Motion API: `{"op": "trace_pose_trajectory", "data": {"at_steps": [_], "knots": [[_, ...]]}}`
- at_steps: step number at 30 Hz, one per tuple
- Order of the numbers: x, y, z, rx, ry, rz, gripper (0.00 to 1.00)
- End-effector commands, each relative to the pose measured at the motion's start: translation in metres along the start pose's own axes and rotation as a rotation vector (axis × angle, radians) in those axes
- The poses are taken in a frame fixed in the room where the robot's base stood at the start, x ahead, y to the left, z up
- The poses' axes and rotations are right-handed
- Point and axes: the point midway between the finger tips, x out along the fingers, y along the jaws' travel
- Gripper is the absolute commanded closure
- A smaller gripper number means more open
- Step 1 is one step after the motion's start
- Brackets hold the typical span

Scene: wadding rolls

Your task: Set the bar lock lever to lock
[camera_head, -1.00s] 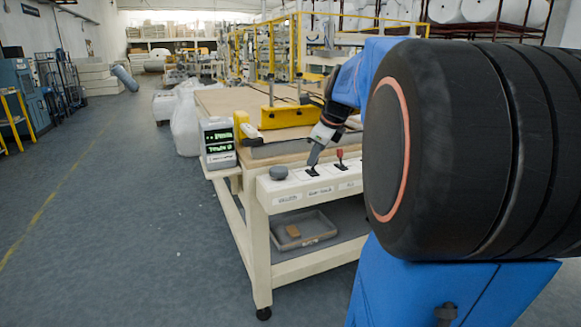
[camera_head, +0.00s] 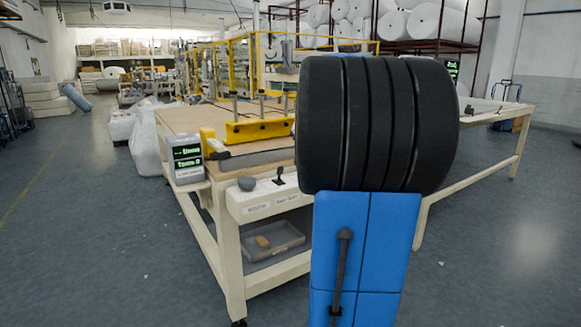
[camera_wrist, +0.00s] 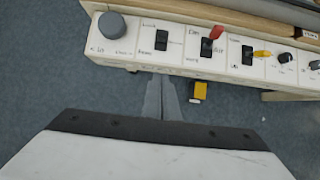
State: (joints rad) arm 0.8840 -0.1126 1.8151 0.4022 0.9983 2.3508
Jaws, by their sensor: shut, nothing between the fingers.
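The white control panel (camera_head: 262,207) on the table's front edge carries a black lever (camera_head: 279,176), beside a round grey knob (camera_head: 247,183). The lever's handle stands up from its dark plate in the head view. In the wrist view, the lever's dark plate (camera_wrist: 162,42) lies between the knob (camera_wrist: 112,25) and a red lever (camera_wrist: 212,38); small text above it seems to read "Lock". The lever's exact tilt is unclear there. My gripper (camera_wrist: 162,82) is shut and empty, below the panel's front edge in the picture, apart from the lever. My arm hides it in the head view.
A yellow lever (camera_wrist: 259,54) and small black knobs (camera_wrist: 285,57) continue along the panel. A display box (camera_head: 186,158) stands at the table corner. A grey tray (camera_head: 272,241) sits on the lower shelf. Open floor (camera_head: 95,250) lies to the left.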

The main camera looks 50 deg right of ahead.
Motion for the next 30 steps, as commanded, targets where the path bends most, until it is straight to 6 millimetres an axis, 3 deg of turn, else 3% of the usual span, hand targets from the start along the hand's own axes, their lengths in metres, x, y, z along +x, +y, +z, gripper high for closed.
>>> {"op": "trace_pose_trajectory", "data": {"at_steps": [18, 24, 30], "knots": [[0.098, 0.001, -0.001, 0.0, 0.003, 0.003, 1.0], [0.104, 0.001, 0.026, -0.003, 0.001, 0.001, 1.0], [0.107, 0.001, 0.037, -0.001, 0.001, 0.001, 1.0]]}}
